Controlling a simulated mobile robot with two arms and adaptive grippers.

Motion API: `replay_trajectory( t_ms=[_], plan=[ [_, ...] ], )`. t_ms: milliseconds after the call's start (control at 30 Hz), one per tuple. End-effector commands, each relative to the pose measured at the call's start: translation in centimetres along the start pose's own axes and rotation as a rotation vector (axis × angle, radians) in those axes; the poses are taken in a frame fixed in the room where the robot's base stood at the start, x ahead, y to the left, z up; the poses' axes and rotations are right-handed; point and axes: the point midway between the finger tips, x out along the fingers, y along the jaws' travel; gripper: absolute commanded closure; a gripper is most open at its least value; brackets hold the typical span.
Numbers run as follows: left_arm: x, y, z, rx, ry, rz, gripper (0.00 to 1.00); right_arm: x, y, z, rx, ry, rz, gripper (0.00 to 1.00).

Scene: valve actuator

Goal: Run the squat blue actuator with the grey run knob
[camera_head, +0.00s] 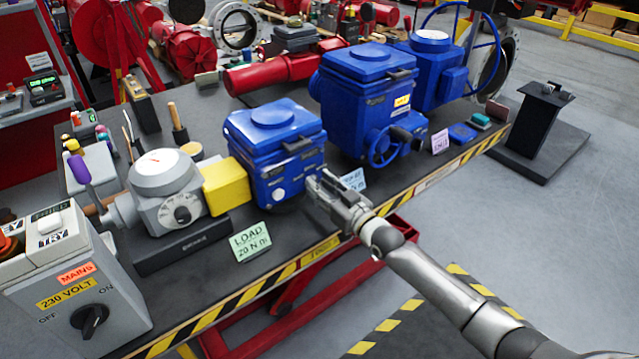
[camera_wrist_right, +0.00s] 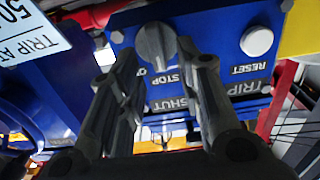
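The squat blue actuator (camera_head: 275,125) stands mid-bench, with a yellow block joining it to a grey gearbox on its left. My right gripper (camera_head: 318,184) is at the actuator's lower front right corner and hides part of its panel. In the right wrist view the panel is upside down. The grey run knob (camera_wrist_right: 156,45) shows between the tips of my right gripper (camera_wrist_right: 157,62), which are apart with the knob between them; I cannot tell whether they touch it. Lettering reading STOP and SHUT shows below the knob, and a white RESET button (camera_wrist_right: 257,40) beside it. My left gripper is not seen.
A larger blue actuator (camera_head: 365,95) with a handwheel (camera_head: 388,148) stands to the right. A green LOAD 20 N m card (camera_head: 250,241) stands in front of the gearbox (camera_head: 165,190). A grey MAINS switch box (camera_head: 85,295) is at lower left. The striped bench edge (camera_head: 250,293) runs along the front.

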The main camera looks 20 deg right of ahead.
Motion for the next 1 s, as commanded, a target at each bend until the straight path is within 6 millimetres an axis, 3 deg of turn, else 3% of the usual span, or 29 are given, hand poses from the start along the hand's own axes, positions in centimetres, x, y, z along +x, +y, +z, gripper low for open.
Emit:
replay_trajectory(
  t_ms=[467,733,1000],
  plan=[
    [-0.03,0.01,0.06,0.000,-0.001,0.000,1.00,1.10,-0.03,-0.04,-0.001,0.001,0.000,0.67],
    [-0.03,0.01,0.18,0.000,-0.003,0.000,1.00,1.07,-0.02,-0.03,-0.001,0.000,0.000,1.00],
    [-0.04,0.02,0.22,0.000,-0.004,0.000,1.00,1.06,-0.03,-0.03,-0.010,0.000,0.000,1.00]
  ],
)
